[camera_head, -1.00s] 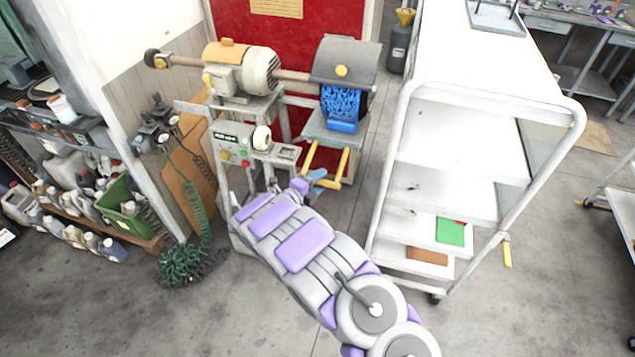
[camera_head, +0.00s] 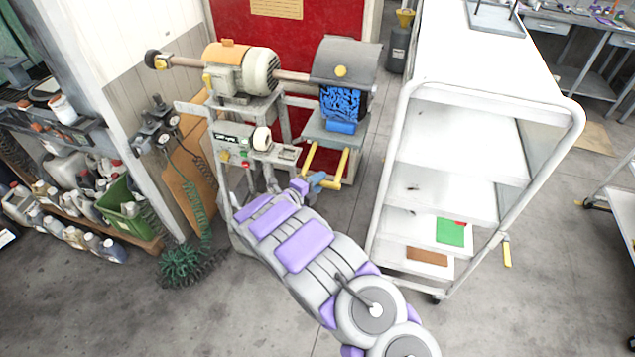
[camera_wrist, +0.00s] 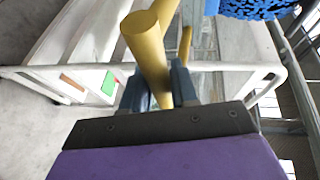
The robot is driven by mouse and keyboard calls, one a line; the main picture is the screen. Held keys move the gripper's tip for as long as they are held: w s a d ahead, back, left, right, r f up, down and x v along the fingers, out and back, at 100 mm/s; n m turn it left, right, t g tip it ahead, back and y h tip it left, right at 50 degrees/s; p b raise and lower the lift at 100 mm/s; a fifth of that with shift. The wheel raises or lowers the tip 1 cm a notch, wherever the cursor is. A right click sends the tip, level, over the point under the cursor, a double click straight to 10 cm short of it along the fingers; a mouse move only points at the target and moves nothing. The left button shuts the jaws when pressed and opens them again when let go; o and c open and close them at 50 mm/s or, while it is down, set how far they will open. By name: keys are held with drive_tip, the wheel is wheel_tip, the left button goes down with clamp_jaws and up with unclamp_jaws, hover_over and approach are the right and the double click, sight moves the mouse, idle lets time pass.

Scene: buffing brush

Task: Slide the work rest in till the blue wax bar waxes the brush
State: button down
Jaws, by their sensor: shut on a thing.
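The buffing machine stands against the red wall. Its blue brush (camera_head: 342,104) sits under a grey hood (camera_head: 345,60). The blue wax bar (camera_head: 341,127) lies on the grey work rest (camera_head: 325,131) just below the brush; whether they touch cannot be told. A yellow handle (camera_head: 343,166) juts from the front of the rest. My gripper (camera_head: 318,180) is shut on the handle. In the wrist view the yellow bar (camera_wrist: 147,50) runs between my gripper's fingers (camera_wrist: 160,88), and part of the blue brush (camera_wrist: 257,8) shows at the top right.
A white shelf cart (camera_head: 460,140) stands close on the right. A control panel (camera_head: 238,150) stands left of my arm. The floor in front is clear.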

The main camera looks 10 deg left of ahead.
drive_tip(key=s+a+p, duration=0.1)
drive_tip(key=s+p, duration=0.7)
drive_tip(key=s, duration=1.1)
drive_tip(key=shift+a+f+p, duration=0.15)
drive_tip(key=shift+f+p, duration=0.05)
drive_tip(key=shift+p, duration=0.15)
drive_tip(key=c, duration=1)
unclamp_jaws()
drive_tip(key=shift+w, duration=0.2)
drive_tip(key=shift+o, duration=0.2)
drive_tip(key=shift+r, duration=0.1)
drive_tip(key=shift+a, duration=0.1)
drive_tip(key=p+v, duration=0.1)
drive_tip(key=v, duration=1.6)
drive_tip(key=shift+a, duration=0.2)
